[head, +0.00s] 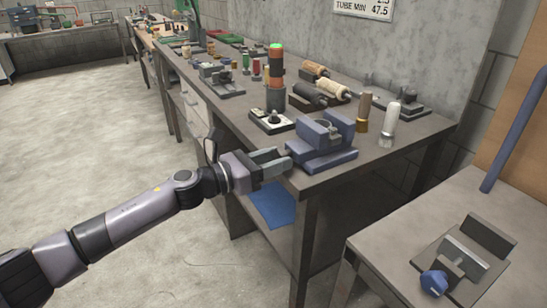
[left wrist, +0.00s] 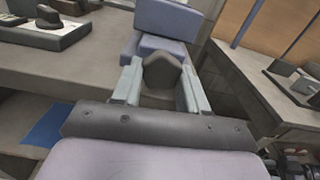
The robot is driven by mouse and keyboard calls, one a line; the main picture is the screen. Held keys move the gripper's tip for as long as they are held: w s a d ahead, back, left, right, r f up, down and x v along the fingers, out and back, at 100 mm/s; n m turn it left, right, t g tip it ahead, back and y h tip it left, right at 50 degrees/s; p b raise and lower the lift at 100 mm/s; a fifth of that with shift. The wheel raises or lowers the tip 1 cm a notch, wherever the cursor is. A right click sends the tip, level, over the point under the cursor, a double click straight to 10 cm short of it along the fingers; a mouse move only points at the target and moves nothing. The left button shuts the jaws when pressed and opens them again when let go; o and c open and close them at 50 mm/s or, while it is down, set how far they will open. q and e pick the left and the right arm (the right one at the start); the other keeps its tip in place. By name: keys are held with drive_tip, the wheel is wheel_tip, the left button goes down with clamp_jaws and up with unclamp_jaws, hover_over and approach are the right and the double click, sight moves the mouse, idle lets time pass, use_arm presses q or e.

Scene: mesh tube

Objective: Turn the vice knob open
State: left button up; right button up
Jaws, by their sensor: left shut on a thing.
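A blue-grey vice (head: 326,162) sits at the near corner of the long workbench, with its jaws apart and a ring-like part between them. It also shows at the top of the left wrist view (left wrist: 166,20). My left gripper (head: 274,163) reaches the front side of the vice. In the left wrist view its two pale fingers (left wrist: 158,88) are shut on a dark grey, faceted vice knob (left wrist: 162,70). In the head view the fingers hide most of this knob. My right gripper is not in view.
On the workbench (head: 350,180) near the vice stand a small black-and-white device (head: 271,122), a signal light (head: 276,75) and two handled tools (head: 387,125). A lower table at right bears another vice-like fixture (head: 465,255) with a blue knob (head: 433,283). The floor at left is clear.

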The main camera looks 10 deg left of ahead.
use_arm(q)
drive_tip(key=n+p, duration=0.2)
drive_tip(key=n, duration=0.2)
drive_tip(key=shift+s+n, duration=0.1)
drive_tip(key=shift+n, duration=0.3)
idle(0.4)
drive_tip(key=o, duration=1.1)
drive_tip(key=shift+c, duration=0.2)
drive_tip(key=v, duration=0.7)
